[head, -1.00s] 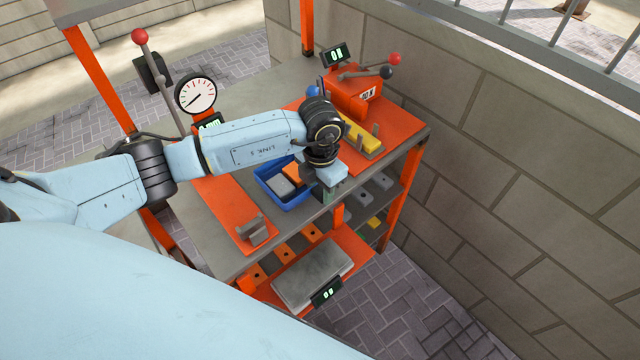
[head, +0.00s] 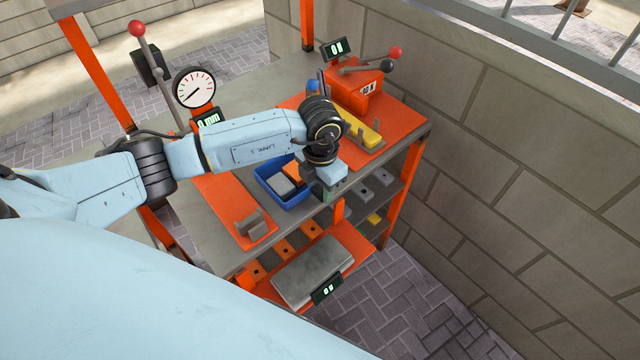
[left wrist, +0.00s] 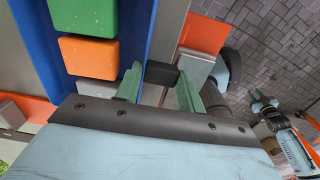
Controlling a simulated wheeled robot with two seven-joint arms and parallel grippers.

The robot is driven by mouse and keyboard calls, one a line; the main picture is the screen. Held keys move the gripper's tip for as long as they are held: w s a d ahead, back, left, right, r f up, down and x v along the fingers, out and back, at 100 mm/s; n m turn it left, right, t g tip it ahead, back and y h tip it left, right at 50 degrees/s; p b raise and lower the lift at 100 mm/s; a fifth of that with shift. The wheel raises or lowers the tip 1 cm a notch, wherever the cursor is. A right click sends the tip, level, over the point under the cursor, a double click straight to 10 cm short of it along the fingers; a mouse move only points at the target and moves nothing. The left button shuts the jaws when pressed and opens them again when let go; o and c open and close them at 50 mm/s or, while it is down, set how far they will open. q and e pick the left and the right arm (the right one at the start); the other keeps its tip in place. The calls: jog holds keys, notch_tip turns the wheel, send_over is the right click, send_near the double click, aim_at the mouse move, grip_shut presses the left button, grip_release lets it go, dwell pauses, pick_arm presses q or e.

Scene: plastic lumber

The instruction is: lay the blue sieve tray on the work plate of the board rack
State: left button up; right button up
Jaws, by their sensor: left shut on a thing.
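The blue sieve tray (head: 290,201) is on or just above the grey top of the board rack (head: 213,236), near its front edge. It holds a grey block and an orange block; the left wrist view also shows a green one. My left gripper (head: 326,193) is at the tray's right end. In the left wrist view its green fingers (left wrist: 160,88) close around a black piece (left wrist: 163,76) beside the tray's blue wall (left wrist: 141,32). The head view hides this grip behind the hand. I cannot tell which surface is the work plate.
An orange strip with grey brackets (head: 249,224) lies left of the tray. A yellow piece (head: 362,133) and an orange lever box (head: 354,92) stand behind right. A gauge (head: 195,88) stands behind left. A grey plate (head: 316,268) with a display sits low in front.

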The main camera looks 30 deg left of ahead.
pick_arm(q)
jog(key=shift+f, duration=0.25)
jog(key=o, duration=1.2)
notch_tip(320, 180, up, 13)
jog(key=shift+r, duration=0.2)
